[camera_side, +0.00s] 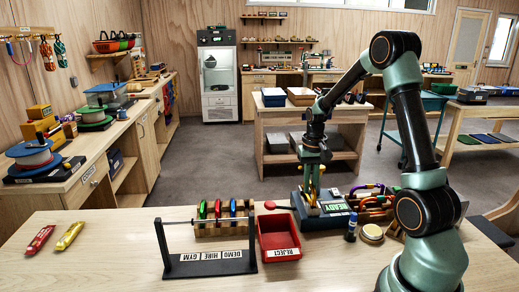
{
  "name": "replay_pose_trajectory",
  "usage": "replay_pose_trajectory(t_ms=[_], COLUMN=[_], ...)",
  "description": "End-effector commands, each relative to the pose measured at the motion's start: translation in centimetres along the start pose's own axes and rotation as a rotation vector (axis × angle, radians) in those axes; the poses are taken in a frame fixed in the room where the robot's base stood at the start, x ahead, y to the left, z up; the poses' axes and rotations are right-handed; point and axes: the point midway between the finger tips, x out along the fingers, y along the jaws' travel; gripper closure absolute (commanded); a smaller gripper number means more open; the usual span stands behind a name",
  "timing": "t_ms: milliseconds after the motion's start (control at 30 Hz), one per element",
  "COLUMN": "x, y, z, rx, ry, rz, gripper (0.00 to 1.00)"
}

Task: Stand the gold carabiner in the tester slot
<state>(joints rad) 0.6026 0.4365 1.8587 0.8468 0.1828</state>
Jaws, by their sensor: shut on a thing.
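My gripper (312,188) points down over the tester (330,222), a dark box with a READY label and a red-knobbed lever on its left. The gripper is shut on the gold carabiner (313,180), which shows as a thin yellow shape between the fingers. The carabiner is roughly upright, close above or at the tester's top. The slot is hidden by the gripper, so I cannot tell whether the carabiner is inside it or touching.
A red REJECT tray (279,253) stands left of the tester. A wooden rack (222,230) holds several coloured carabiners behind a black rail stand (209,265). A blue marker (351,227) and a round tin (372,232) stand to the right.

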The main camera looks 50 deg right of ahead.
Motion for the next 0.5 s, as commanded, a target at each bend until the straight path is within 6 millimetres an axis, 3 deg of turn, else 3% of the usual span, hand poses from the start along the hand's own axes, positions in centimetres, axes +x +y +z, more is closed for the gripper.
replay_pose_trajectory(t_ms=[500], x=[0.77], y=[0.0], z=[0.02], rx=[0.0], ry=[-0.001], rz=[0.0], gripper=[1.0])
